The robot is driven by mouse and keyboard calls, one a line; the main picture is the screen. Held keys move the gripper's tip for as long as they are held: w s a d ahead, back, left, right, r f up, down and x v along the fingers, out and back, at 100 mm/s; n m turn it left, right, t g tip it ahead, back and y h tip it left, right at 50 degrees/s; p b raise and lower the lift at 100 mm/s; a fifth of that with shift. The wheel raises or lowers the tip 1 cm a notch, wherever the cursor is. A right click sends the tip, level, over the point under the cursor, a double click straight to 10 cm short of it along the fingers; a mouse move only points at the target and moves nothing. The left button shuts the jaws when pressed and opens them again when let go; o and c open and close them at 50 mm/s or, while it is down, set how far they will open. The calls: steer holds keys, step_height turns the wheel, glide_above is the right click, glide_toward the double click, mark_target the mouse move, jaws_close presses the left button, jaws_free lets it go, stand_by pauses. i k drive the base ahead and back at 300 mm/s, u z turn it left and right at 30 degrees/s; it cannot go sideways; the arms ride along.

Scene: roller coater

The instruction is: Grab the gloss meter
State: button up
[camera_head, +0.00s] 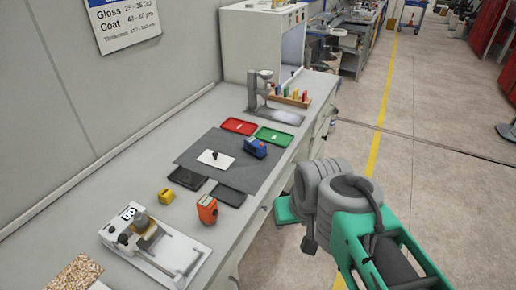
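No label that I can read names the gloss meter. A small blue device with some red on it (256,148) stands at the right edge of the dark grey mat. An orange-red handheld device (207,210) stands on the bench nearer to me, and a small yellow device (166,195) is left of it. Which one is the gloss meter I cannot tell for sure. My arm's end (308,228) is off the bench's right edge, apart from all of these. Its fingers cannot be made out clearly.
The dark mat (203,150) holds a white panel (215,159). Around it lie a red tray (238,126), a green tray (274,136) and black trays (228,195). A stand (261,91) is behind, a white-based apparatus (160,255) in front.

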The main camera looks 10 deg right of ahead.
mark_target(252, 146)
steer(key=z, duration=2)
steer(key=i, duration=1.15)
steer(key=u, duration=3.7)
steer(key=i, duration=0.5)
